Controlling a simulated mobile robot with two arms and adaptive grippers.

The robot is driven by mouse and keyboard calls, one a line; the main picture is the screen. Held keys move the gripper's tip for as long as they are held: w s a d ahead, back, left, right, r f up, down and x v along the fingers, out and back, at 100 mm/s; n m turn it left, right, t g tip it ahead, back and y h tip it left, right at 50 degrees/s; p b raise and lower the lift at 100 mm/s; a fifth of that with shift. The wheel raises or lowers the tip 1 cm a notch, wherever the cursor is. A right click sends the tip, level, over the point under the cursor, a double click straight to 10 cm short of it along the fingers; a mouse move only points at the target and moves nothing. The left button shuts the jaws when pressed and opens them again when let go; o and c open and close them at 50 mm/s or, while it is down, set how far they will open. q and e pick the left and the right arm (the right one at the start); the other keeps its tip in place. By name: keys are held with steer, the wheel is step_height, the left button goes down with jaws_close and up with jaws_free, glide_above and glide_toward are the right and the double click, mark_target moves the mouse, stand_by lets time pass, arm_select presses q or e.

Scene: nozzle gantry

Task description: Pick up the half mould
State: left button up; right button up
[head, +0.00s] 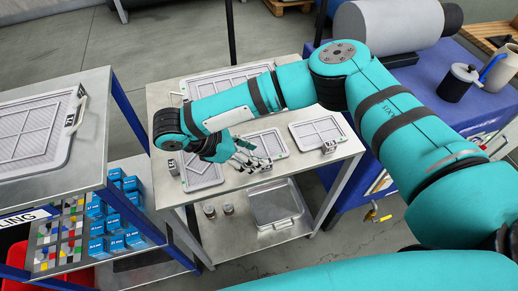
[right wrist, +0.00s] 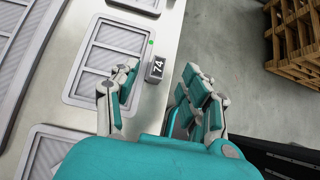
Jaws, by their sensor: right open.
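Several grey half moulds with ribbed panels lie flat on a metal table; one (head: 264,143) is beside my right gripper (head: 252,162) in the head view. Others lie to the left (head: 200,174) and right (head: 316,131). In the right wrist view, a half mould (right wrist: 106,62) lies beside the left-hand finger. A small grey block (right wrist: 157,68) marked 74 stands at its edge and shows between the open fingers of my right gripper (right wrist: 160,92). I cannot tell whether the fingers touch it. My left gripper is not in view.
A metal cart (head: 101,98) at left carries another mould, with blue boxes (head: 117,208) below. A metal tray (head: 275,205) and two small jars (head: 219,210) sit on the lower shelf. A blue bench (head: 430,78) stands at right. A wooden pallet (right wrist: 297,48) lies on the floor.

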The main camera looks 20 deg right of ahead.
mark_target(248, 179)
steer(key=shift+a+f+p+x, duration=0.1)
steer(key=shift+p+x, duration=0.1)
steer(key=shift+x, duration=0.7)
steer(key=shift+a+f+p+x, duration=0.1)
steer(key=shift+p+x, duration=0.1)
steer(key=shift+x, duration=0.65)
steer(key=shift+a+f+p+x, duration=0.1)
steer(key=shift+f+p+x, duration=0.1)
steer(key=shift+x, duration=0.7)
steer(key=shift+r, duration=0.1)
jaws_close()
